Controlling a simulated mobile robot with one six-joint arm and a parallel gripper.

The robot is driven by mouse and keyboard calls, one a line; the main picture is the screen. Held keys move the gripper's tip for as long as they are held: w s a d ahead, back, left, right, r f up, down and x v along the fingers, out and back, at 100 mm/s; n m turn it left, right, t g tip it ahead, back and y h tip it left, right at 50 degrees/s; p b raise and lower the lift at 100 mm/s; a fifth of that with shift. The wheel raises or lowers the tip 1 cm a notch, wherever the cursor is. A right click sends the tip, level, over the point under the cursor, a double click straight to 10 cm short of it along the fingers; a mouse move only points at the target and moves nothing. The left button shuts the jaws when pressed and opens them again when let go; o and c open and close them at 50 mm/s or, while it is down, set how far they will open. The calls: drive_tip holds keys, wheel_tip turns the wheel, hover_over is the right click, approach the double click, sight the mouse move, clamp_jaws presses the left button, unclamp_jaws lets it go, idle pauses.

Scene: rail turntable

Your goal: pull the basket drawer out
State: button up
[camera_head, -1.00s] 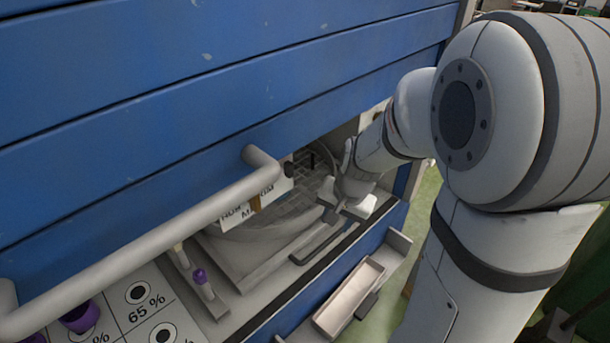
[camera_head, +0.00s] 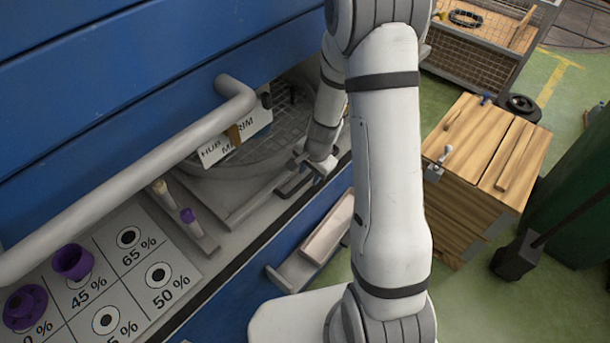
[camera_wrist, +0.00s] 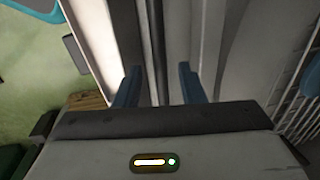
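The basket drawer sits low in the opening of the blue cabinet; its grey front slab (camera_head: 245,203) and dark U-shaped handle (camera_head: 293,188) show in the head view. A round wire-mesh basket (camera_head: 275,125) lies behind it, partly covered by a sign and my arm. My gripper (camera_head: 317,172) is at the right end of the handle, pointing down; whether it touches cannot be told. In the wrist view the two blue fingers of my gripper (camera_wrist: 158,86) stand apart, with a dark strip and pale metal surfaces seen beyond the gap.
A thick grey bar (camera_head: 130,185) crosses in front of the cabinet. A "HUB / RIM" sign (camera_head: 235,138) hangs over the opening. A percent-marked board (camera_head: 130,265) with purple pieces lies front left. A small tray (camera_head: 325,230) juts out below. A wooden crate (camera_head: 485,165) stands right.

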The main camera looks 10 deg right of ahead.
drive_tip(key=shift+f, duration=0.45)
drive_tip(key=shift+c, duration=0.4)
clamp_jaws()
